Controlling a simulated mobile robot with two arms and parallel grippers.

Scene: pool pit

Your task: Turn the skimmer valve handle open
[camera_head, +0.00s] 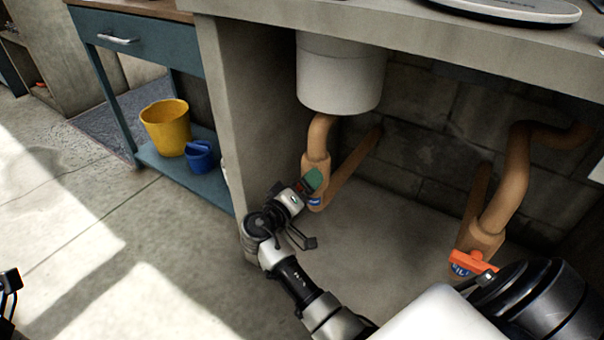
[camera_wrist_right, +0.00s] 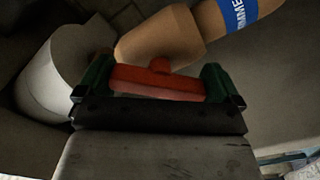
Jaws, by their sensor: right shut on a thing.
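The skimmer valve handle is a red bar (camera_wrist_right: 155,84) on a tan valve body (camera_wrist_right: 160,40) with a blue label band (camera_wrist_right: 240,12), partly readable. My right gripper (camera_wrist_right: 158,88) is shut on this handle, with a green pad at each end of the bar. In the head view my right gripper (camera_head: 308,183) is at the lower end of the left tan pipe (camera_head: 318,135), under the counter. It hides most of the handle there. A dark piece at the lower left edge, likely my left gripper (camera_head: 10,283), is cut off, so its jaws are unclear.
A second valve with an orange handle (camera_head: 473,262) and blue label sits on the right pipe (camera_head: 508,190). A white cylinder (camera_head: 340,75) hangs above the left pipe. The concrete side wall (camera_head: 250,100) stands close left. Yellow (camera_head: 166,127) and blue (camera_head: 199,155) buckets stand on a shelf.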

